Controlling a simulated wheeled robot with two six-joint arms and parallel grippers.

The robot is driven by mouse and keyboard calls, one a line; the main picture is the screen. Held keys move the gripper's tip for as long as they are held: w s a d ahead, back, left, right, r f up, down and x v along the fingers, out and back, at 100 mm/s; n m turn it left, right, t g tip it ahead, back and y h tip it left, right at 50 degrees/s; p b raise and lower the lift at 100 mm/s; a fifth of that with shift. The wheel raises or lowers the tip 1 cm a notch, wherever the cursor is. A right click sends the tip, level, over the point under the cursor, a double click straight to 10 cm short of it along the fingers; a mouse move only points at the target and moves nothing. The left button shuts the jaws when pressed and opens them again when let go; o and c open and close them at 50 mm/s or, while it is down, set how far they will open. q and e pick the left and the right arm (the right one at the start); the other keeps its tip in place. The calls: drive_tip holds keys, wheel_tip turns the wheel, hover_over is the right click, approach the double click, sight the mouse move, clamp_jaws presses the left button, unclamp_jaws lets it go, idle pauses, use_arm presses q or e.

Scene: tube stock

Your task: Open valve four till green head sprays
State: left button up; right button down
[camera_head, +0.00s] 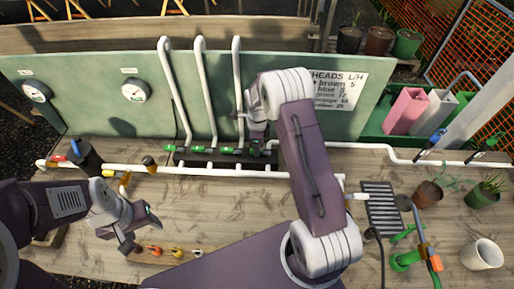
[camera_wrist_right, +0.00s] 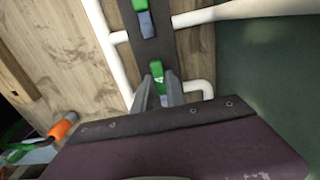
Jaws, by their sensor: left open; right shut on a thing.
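A row of green-handled valves sits on a dark strip along the foot of the green panel (camera_head: 270,95). My right gripper (camera_head: 256,138) reaches down to the rightmost valve. In the right wrist view, my right gripper (camera_wrist_right: 160,95) is shut on a green valve handle (camera_wrist_right: 157,70) at the strip's end; another green handle (camera_wrist_right: 139,5) lies further along. The valve's numbering is not legible. A green spray head (camera_head: 490,144) stands at the far right on the white pipe; no spray shows. My left gripper (camera_head: 140,228) is open and empty over the bench, at left.
A white sign (camera_head: 338,90) lists heads. Two gauges (camera_head: 135,90) are on the panel. Coloured small parts (camera_head: 176,252) lie near my left gripper.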

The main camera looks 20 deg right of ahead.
drive_tip(key=n, duration=0.1)
drive_tip(key=s+n, duration=0.1)
drive_tip(key=n, duration=0.2)
drive_tip(key=shift+s+a+r+n, duration=0.1)
drive_tip(key=shift+s+a+n, duration=0.1)
drive_tip(key=shift+s+n, duration=0.1)
drive_tip(key=n, duration=0.1)
drive_tip(key=s+n, duration=0.1)
drive_tip(key=n, duration=0.2)
drive_tip(key=shift+s+d, duration=0.1)
drive_tip(key=shift+s, duration=0.25)
drive_tip(key=shift+s+d+n, duration=0.35)
drive_tip(key=shift+s+n, duration=0.05)
drive_tip(key=shift+n, duration=1.05)
drive_tip(key=shift+s+d+n, duration=0.35)
drive_tip(key=shift+s+n, duration=0.05)
drive_tip(key=shift+n, duration=1.1)
drive_tip(key=shift+s+d+n, duration=0.35)
drive_tip(key=shift+s+n, duration=0.05)
drive_tip(key=shift+n, duration=1.05)
drive_tip(key=c, duration=1.4)
unclamp_jaws()
drive_tip(key=shift+s, duration=0.1)
drive_tip(key=shift+o, duration=0.2)
